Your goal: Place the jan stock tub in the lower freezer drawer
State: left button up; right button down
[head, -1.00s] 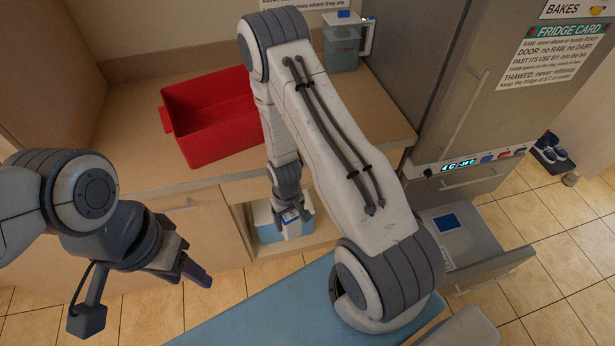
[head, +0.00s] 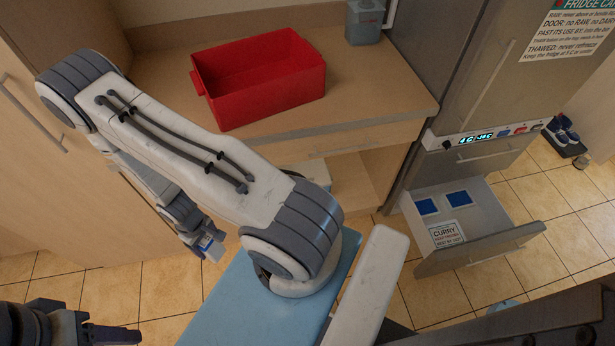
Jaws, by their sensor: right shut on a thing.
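My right gripper (head: 203,243) is shut on a small tub (head: 211,249), pale with a blue patch, held low over the floor at left of centre. The tub is mostly hidden by the gripper and its label is too small to read. The lower freezer drawer (head: 480,250) is pulled open at the right, well away from the tub. In it lie two blue-topped things (head: 427,207) and a white label reading "CURRY". My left gripper (head: 110,335) is at the bottom left corner, dark and partly cut off; its opening is unclear.
A pale container (head: 318,172) shows partly in the open shelf below. The fridge (head: 450,60) stands right of the counter. Shoes (head: 563,132) lie on the floor at the far right.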

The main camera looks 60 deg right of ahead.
aim_at(475, 229)
jog(key=u, duration=0.75)
jog(key=k, duration=2.55)
jog(key=z, duration=1.95)
